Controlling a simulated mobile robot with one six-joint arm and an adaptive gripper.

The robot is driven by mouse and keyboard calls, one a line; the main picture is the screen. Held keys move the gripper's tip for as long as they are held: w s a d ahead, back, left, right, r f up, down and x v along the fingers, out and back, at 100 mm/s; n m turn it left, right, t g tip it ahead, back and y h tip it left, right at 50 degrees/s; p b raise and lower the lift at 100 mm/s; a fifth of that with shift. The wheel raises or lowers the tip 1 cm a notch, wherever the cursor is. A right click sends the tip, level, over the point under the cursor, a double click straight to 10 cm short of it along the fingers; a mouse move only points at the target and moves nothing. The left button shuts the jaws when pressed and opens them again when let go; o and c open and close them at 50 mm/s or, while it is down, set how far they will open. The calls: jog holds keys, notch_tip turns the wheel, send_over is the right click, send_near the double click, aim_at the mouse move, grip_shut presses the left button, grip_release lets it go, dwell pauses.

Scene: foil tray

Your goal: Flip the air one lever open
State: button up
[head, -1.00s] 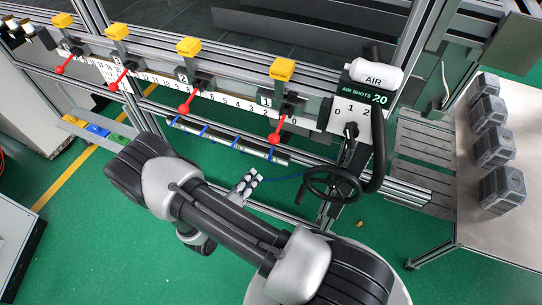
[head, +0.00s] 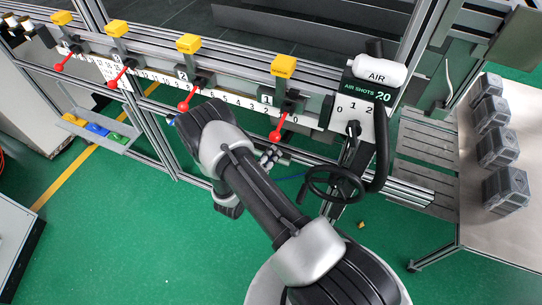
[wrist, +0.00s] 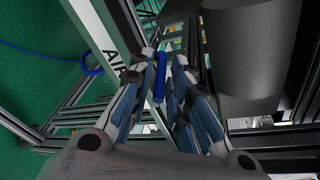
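A blue lever (wrist: 159,76) shows in the wrist view, near a pale strip lettered "AIR" (wrist: 108,58); its number cannot be read. My gripper (wrist: 166,60) is open, with one finger to each side of the lever in that view. I cannot tell whether either finger touches it. My arm hides most of the pipe with blue levers there.
An AIR panel (head: 352,108) with a 0-1-2 selector stands right of the gripper, above a black handwheel (head: 333,183). Several red handles hang along the rail. A dark cylinder (wrist: 246,45) is close on the right in the wrist view. A blue hose (wrist: 50,55) lies left.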

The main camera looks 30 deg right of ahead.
jog(key=shift+c, duration=0.2)
grip_shut()
jog(key=m+g+b, duration=0.1)
jog(key=m+g+h+b, duration=0.1)
jog(key=g+b, duration=0.1)
jog(key=shift+w+a+m, duration=0.35)
jog(key=shift+m, duration=0.05)
jog(key=shift+o, duration=0.2)
grip_release()
